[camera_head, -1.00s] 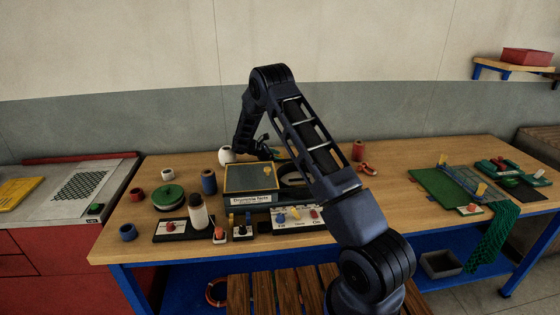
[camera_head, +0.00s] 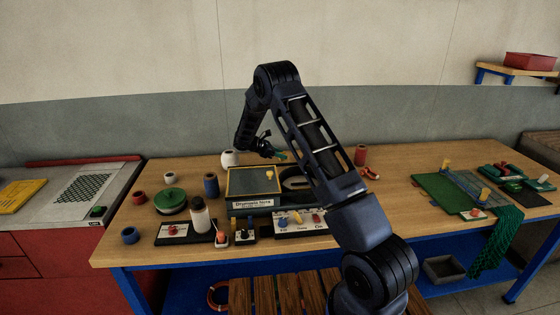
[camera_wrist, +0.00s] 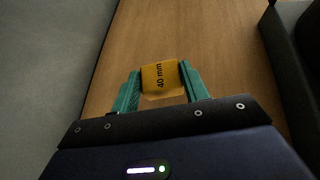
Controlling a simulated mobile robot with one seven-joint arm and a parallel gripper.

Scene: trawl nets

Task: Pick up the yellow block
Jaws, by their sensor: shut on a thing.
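The yellow block (camera_wrist: 162,79), marked "40 mm", sits between the two green fingers of my gripper (camera_wrist: 158,90) in the wrist view. Both fingers press against its sides, so my gripper is shut on it. Wooden tabletop shows around and beyond the block. Whether the block still touches the table is hard to tell. In the head view my gripper (camera_head: 280,154) is over the back of the workbench, behind the dark tray, and the block there is not clearly visible.
The workbench (camera_head: 400,160) holds a dark framed tray (camera_head: 233,182) in front of my gripper. A white spool (camera_head: 230,159) stands left of it and a red spool (camera_head: 361,155) right. A grey wall is close behind the bench. Bare wood lies towards the right.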

